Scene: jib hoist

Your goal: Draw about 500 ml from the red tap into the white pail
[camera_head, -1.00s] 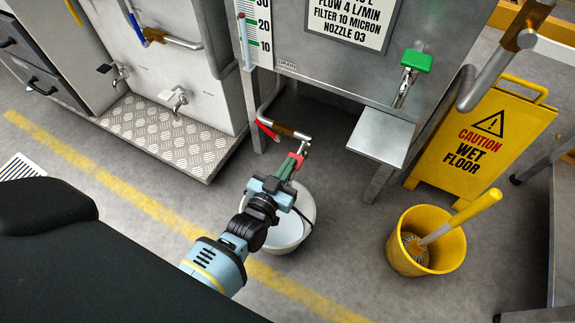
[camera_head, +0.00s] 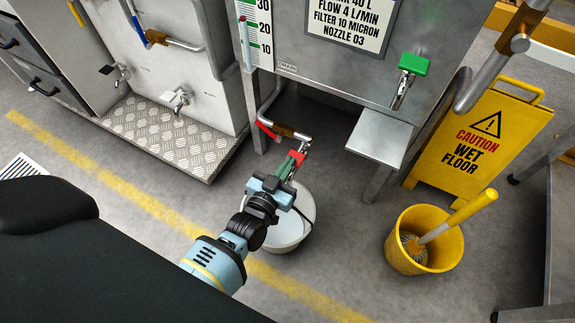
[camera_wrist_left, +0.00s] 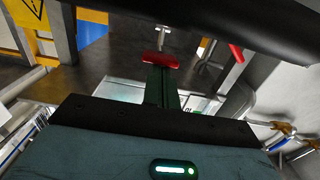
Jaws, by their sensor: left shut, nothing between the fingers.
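The red tap's handle (camera_head: 297,157) sits at the end of a low pipe under the grey tank. In the left wrist view the red handle (camera_wrist_left: 160,60) is straight ahead of my fingers, with the metal spout (camera_wrist_left: 163,38) beyond it. My left gripper (camera_head: 290,166) is shut and empty, its fingertips at the handle; I cannot tell whether they touch it. The white pail (camera_head: 307,201) stands upright on the floor below, partly hidden by my left gripper and wrist. Its inside looks pale; the water level is unclear, and no stream shows. My right gripper is out of view.
A red lever (camera_head: 267,130) sits on the pipe just left of the tap. A green-handled tap (camera_head: 413,63) hangs above a metal shelf (camera_head: 380,138). A yellow bucket with a brush (camera_head: 425,240) and a wet-floor sign (camera_head: 478,140) stand to the right.

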